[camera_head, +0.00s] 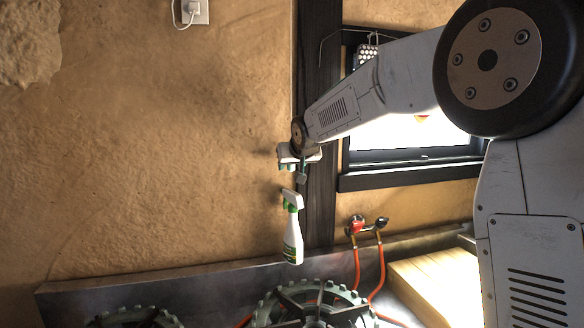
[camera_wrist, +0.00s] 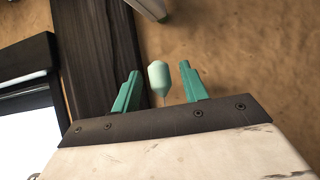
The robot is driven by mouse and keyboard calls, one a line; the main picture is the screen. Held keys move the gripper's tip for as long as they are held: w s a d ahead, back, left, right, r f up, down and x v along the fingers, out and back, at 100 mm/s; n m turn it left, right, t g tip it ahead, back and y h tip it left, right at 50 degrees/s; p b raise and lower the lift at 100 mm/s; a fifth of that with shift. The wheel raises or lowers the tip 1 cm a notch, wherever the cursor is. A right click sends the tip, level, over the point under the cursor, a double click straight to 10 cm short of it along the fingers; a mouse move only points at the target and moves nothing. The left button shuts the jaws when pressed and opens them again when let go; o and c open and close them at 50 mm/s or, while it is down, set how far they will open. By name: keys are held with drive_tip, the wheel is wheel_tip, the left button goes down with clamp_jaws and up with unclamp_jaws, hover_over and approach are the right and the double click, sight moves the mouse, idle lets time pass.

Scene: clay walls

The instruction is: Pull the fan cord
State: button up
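A pale green, rounded pull knob (camera_wrist: 158,74) shows in the wrist view, with a short thin length of cord at its lower end. My gripper (camera_wrist: 160,90) is open, with its two teal fingers on either side of the knob. Gaps show between the knob and both fingers. In the head view my gripper (camera_head: 291,166) is small, in front of the wall near a dark wooden post. A small grey-green piece beside it there may be the knob. The rest of the cord and the fan are not clearly visible.
A white and green spray bottle (camera_head: 293,235) is below my gripper. A dark-framed window (camera_head: 400,182) is right of the dark post (camera_head: 319,205). Stove burners (camera_head: 310,300) and red hoses (camera_head: 378,270) are lower down. The clay wall at left is mostly clear.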

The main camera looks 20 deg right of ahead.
drive_tip(key=c, duration=0.6)
drive_tip(key=shift+f, duration=0.55)
drive_tip(key=shift+r, duration=0.5)
drive_tip(key=o, duration=1.8)
drive_tip(key=shift+c, duration=0.2)
